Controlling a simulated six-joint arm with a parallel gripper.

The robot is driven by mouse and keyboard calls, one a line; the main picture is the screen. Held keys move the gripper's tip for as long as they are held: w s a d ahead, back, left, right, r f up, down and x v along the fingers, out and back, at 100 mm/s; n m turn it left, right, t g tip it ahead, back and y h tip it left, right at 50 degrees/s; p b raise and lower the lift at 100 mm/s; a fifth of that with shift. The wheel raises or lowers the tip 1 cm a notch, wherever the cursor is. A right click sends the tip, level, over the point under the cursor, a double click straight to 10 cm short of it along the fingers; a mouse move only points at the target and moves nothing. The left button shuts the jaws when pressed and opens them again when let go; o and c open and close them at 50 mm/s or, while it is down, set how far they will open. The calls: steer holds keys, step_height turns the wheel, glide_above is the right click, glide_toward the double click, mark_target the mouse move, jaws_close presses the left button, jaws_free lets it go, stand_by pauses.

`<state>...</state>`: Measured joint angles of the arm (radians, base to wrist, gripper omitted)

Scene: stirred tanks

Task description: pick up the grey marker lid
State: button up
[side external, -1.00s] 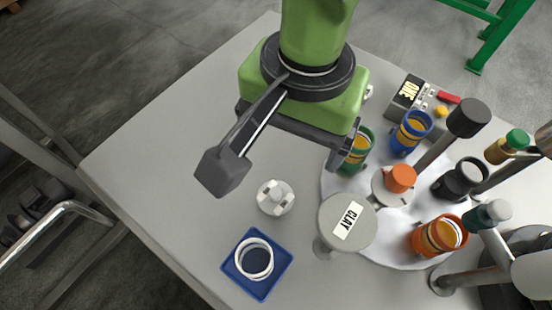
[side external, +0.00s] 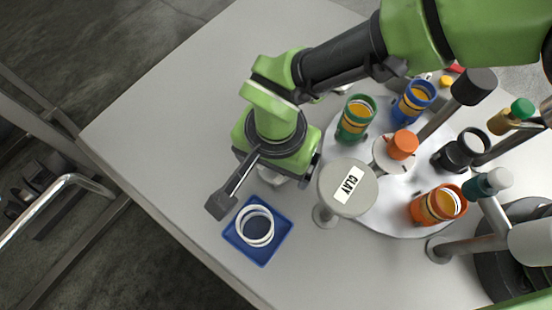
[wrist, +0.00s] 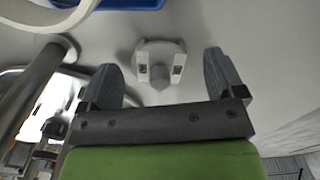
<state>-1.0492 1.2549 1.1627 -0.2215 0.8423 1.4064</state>
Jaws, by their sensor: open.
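A pale grey round piece with two raised blocks and a central knob, which looks like the grey marker lid (wrist: 160,62), lies on the table. In the wrist view it sits between the two open fingers of my gripper (wrist: 160,72), with a gap on each side. In the side view my gripper (side external: 275,168) is above the lid and hides most of it; only a pale edge (side external: 272,177) shows below. I cannot tell how high the fingertips are above the table.
A blue square tray (side external: 284,232) holding white rings (side external: 256,241) is close in front of my gripper. The table's left side is clear.

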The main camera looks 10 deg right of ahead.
steer(key=c, duration=1)
step_height(320, 180, up, 10)
steer(key=w+d+r+m, duration=0.1)
steer(key=w+d, duration=0.1)
steer(key=d, duration=0.2)
steer(key=w+d+r+m, duration=0.1)
steer(key=w+d, duration=0.1)
steer(key=d, duration=0.2)
steer(key=w+d+r+m, duration=0.1)
steer(key=w+d, duration=0.1)
steer(key=d, duration=0.2)
steer(key=shift+w+d+r, duration=0.25)
steer(key=d+r+m, duration=0.2)
steer(key=d, duration=0.8)
steer(key=shift+d, duration=0.35)
steer(key=shift+s, duration=0.1)
